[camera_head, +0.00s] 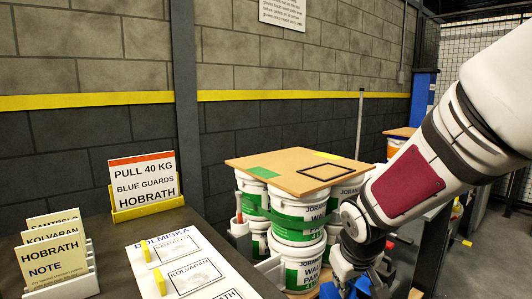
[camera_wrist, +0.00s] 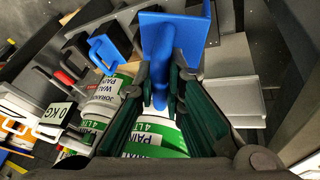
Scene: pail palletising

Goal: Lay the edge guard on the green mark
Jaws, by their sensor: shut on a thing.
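My gripper (camera_wrist: 165,105) is shut on a blue edge guard (camera_wrist: 172,38), whose wide plate stands out beyond the fingers in the wrist view. In the head view my gripper is at the lower right, partly cut off by the bottom edge, with some blue showing at it. The green mark (camera_head: 264,172) is a flat patch at the left corner of the brown board (camera_head: 285,160). The board lies on the stacked white-and-green paint pails (camera_head: 297,222). My gripper is in front of and below the board's right side, apart from the mark.
A black square outline (camera_head: 322,171) and a small yellow mark (camera_head: 327,155) are also on the board. A sign (camera_head: 145,184) reads "PULL 40 KG BLUE GUARDS HOBRATH". Note cards (camera_head: 55,255) and a labelled white sheet (camera_head: 185,268) are on the dark table. Another blue piece (camera_wrist: 103,50) sits in a grey rack.

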